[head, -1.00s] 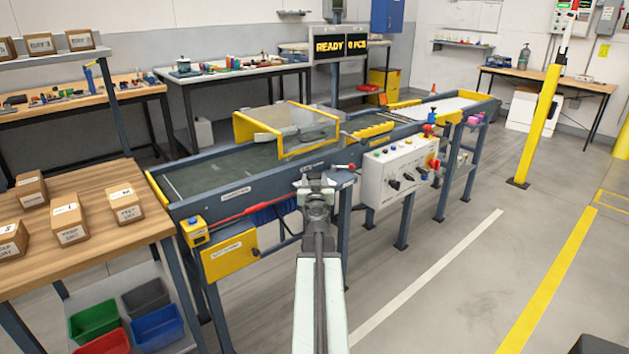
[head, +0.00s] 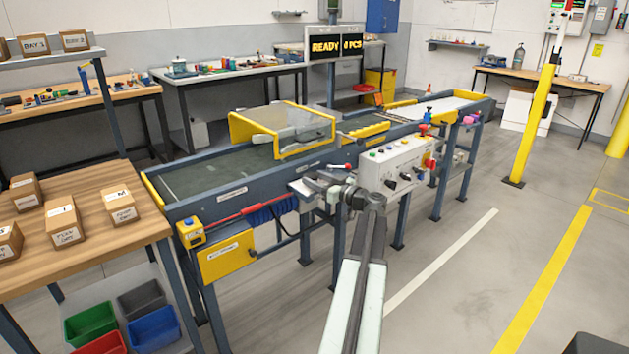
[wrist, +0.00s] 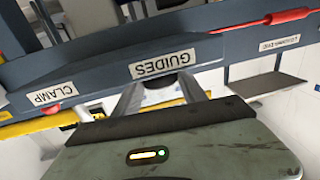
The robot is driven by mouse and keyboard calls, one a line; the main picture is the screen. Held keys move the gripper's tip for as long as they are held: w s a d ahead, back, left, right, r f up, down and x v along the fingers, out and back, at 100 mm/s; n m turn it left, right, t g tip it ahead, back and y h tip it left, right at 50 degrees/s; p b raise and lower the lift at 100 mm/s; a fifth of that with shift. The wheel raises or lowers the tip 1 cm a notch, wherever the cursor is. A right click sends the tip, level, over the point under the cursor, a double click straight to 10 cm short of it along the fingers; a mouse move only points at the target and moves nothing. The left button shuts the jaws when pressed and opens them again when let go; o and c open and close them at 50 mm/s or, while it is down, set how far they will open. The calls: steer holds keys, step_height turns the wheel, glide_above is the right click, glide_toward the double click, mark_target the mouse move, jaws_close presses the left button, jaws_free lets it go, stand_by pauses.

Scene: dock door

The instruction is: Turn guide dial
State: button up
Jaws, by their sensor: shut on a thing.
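The guide dial (wrist: 172,81) is a dark round knob below the upside-down GUIDES label (wrist: 162,64) on the conveyor's blue-grey side rail. My gripper (wrist: 163,90) has its two grey fingers on either side of the dial, shut on it. Part of the dial is hidden by the fingers, and I cannot read its setting. In the head view my gripper (head: 318,187) is at the conveyor's near side, and it hides the dial there.
A red clamp knob (wrist: 52,108) is beside the CLAMP label. A white control box (head: 398,172) with buttons hangs right of my gripper. A red bar and blue coiled hose (head: 272,210) lie to the left. The display (head: 337,47) reads READY. Open floor is at right.

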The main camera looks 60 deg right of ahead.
steer(key=n+y, duration=0.1)
steer(key=y, duration=0.1)
steer(key=d+n+y, duration=0.1)
steer(key=n+y, duration=0.1)
steer(key=y, duration=0.1)
steer(key=d+n+y, duration=0.1)
steer(key=n+y, duration=0.1)
steer(key=y, duration=0.1)
steer(key=n+g+y, duration=0.1)
steer(key=n+y, duration=0.1)
steer(key=y, duration=0.1)
steer(key=shift+w+n+y, duration=0.1)
steer(key=shift+n+y, duration=0.2)
steer(key=shift+n+g+y, duration=0.7)
steer(key=shift+g+y, duration=0.1)
steer(key=shift+y, duration=0.5)
steer(key=o, duration=1.4)
steer(key=shift+w, duration=0.1)
steer(key=shift+c, duration=0.2)
